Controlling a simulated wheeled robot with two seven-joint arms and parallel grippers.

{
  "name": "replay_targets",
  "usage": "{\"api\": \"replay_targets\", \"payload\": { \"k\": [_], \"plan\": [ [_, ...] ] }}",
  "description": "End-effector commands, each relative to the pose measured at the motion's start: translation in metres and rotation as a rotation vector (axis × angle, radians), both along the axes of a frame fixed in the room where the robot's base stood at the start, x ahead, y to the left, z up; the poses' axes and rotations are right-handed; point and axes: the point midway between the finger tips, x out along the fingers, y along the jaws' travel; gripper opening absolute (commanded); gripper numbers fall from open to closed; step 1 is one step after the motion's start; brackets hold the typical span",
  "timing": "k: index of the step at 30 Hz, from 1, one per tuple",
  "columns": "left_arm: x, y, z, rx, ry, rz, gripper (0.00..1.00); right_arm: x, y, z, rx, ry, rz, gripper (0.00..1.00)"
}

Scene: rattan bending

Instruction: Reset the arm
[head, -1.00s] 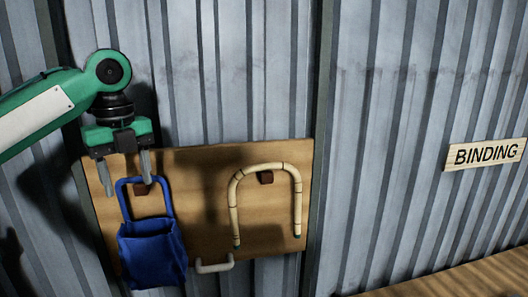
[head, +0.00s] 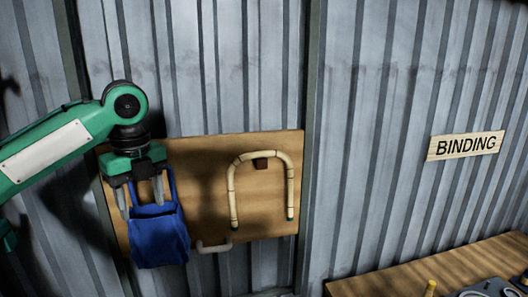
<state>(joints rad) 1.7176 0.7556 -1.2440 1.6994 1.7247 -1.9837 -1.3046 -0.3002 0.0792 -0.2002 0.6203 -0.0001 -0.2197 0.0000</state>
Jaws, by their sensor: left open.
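My left gripper (head: 141,198) comes in from the left and points down in front of the wooden board (head: 207,168) on the wall. Its two fingers are apart, with nothing seen between them but the blue bag behind. The blue bag (head: 160,240) hangs on the board, its handle partly hidden by the gripper. A bent rattan piece (head: 260,158) in an upside-down U hangs on a dark peg at the right of the board. My right gripper is not in view.
A small pale hook-shaped piece (head: 214,247) sits low on the board. A "BINDING" sign (head: 465,146) is on the corrugated wall. A wooden table (head: 400,275) stands at the lower right, with a yellow-topped item (head: 430,288) and dark items at its edge.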

Motion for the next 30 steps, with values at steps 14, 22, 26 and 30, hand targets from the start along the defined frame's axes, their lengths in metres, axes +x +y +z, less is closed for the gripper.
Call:
{"api": "replay_targets", "payload": {
  "k": [14, 22, 26, 30],
  "plan": [
    [-0.003, -0.068, -0.129, -0.056, -0.034, 0.102, 0.56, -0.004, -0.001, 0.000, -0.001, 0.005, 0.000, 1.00],
    [-0.025, -0.110, -0.205, -0.162, -0.055, 0.235, 0.56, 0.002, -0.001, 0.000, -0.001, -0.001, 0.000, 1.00],
    [-0.039, -0.126, -0.236, -0.224, -0.058, 0.321, 0.56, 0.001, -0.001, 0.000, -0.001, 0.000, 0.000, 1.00],
    [-0.056, -0.141, -0.265, -0.293, -0.056, 0.431, 0.56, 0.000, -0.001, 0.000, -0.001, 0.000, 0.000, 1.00]
  ]
}}
